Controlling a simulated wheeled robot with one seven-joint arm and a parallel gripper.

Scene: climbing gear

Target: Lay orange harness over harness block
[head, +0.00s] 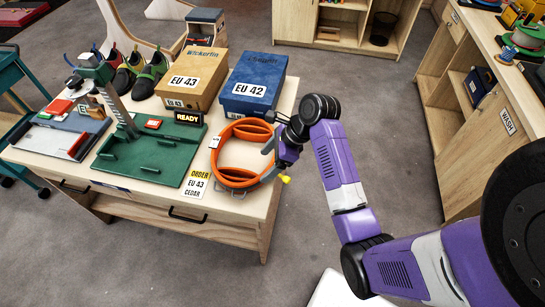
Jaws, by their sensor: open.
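The orange harness (216,158) is at the right end of the wooden table, with one loop toward the back and one toward the front. My gripper (277,158) is at the harness's right side, very close to it, with the jaws open. I cannot tell whether the fingers touch the harness. A yellow piece shows just below the gripper. I cannot make out a separate harness block; a small grey part shows under the front loop, but its shape is mostly hidden.
A green board (150,163) with an upright post lies left of the harness, beside a READY sign (188,118). Boxes marked EU 43 (190,80) and EU 42 (255,85) stand behind. An order card (197,184) lies in front.

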